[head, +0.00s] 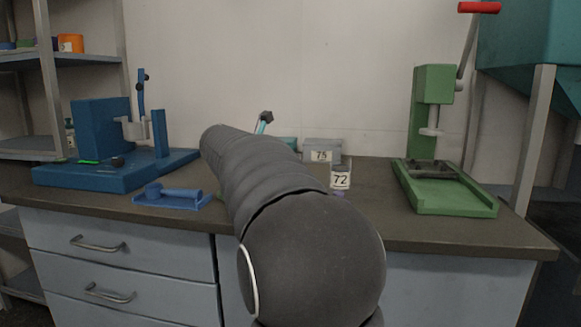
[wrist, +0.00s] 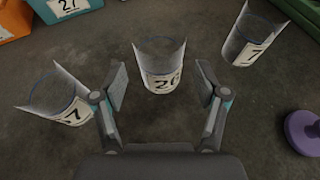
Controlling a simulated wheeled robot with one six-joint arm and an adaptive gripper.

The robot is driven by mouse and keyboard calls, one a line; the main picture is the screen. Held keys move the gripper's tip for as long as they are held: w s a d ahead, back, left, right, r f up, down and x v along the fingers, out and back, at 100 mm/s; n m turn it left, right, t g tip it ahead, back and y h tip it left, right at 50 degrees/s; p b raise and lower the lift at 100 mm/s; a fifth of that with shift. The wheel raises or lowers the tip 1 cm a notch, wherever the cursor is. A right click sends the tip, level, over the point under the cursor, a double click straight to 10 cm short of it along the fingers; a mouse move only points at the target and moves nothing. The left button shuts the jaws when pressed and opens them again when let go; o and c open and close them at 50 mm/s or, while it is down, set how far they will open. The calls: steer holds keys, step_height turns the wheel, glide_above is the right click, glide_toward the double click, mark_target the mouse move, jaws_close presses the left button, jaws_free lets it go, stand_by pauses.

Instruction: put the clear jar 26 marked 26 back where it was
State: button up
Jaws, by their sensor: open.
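The clear jar 26 (wrist: 160,60) shows in the wrist view, with a white label reading 26. It appears to stand upright on the dark worktop. My gripper (wrist: 162,88) is open, one finger on each side of the lower part of the jar, with a visible gap at both sides. I cannot tell how deep the jar lies between the fingers. In the head view my arm hides the gripper and this jar.
The bench also holds a blue press (head: 100,130), a green press (head: 433,90) and a grey box 75 (head: 322,146).

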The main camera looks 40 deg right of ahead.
steer(key=v, duration=0.6)
steer(key=shift+s+a+r, duration=0.1)
steer(key=shift+a, duration=0.15)
